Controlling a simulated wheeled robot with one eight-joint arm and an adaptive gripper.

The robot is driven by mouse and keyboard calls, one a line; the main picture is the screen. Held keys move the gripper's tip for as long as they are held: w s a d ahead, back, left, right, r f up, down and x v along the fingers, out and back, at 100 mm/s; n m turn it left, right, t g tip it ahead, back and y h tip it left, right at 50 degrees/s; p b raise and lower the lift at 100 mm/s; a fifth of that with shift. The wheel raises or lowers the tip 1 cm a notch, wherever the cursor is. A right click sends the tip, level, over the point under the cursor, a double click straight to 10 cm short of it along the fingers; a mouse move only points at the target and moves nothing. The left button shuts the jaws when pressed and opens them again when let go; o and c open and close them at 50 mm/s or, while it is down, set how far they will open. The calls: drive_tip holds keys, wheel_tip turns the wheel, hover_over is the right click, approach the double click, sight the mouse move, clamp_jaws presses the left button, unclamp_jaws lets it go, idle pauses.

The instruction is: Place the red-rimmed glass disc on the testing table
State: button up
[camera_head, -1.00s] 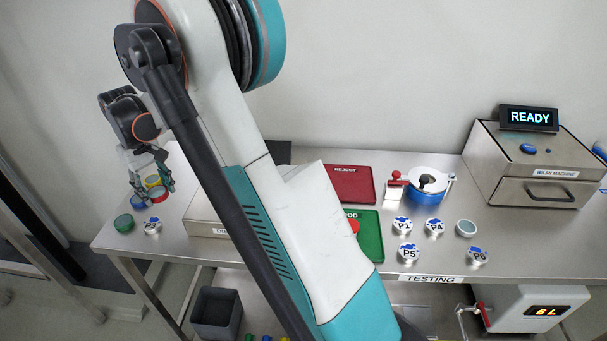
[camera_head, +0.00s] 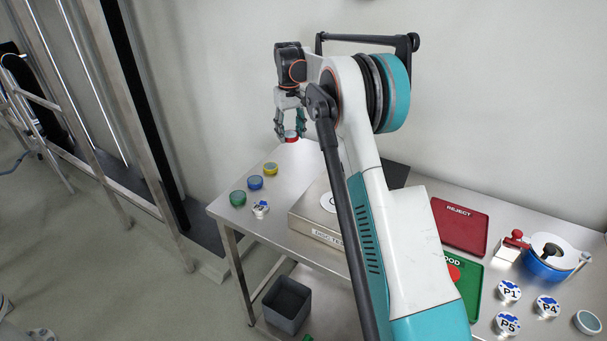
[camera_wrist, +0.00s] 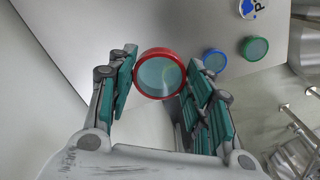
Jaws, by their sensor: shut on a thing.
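The red-rimmed glass disc (camera_wrist: 160,74) is between my gripper's fingers in the wrist view, its glass face toward the camera. It also shows as a small red shape (camera_head: 291,137) at the fingertips in the head view. My gripper (camera_head: 290,130) is shut on it, pointing down and seen near the back left of the testing table (camera_head: 292,185). The disc appears raised above the tabletop; the exact height is hard to tell. In the wrist view the fingers (camera_wrist: 160,95) flank the rim on both sides.
Yellow (camera_head: 271,169), blue (camera_head: 255,182) and green (camera_head: 238,198) discs and a white marked piece (camera_head: 261,208) stand at the table's left end. A disc box (camera_head: 315,228), red reject tray (camera_head: 460,226) and green tray (camera_head: 463,285) lie rightward. A grey bin (camera_head: 288,304) is below.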

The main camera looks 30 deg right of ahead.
sight(292, 178)
wheel_tip(292, 178, down, 16)
drive_tip(key=b, duration=0.3)
drive_tip(key=shift+f+b, duration=0.2)
drive_tip(key=shift+b, duration=0.1)
drive_tip(key=o, duration=1.1)
drive_tip(key=shift+f, duration=0.1)
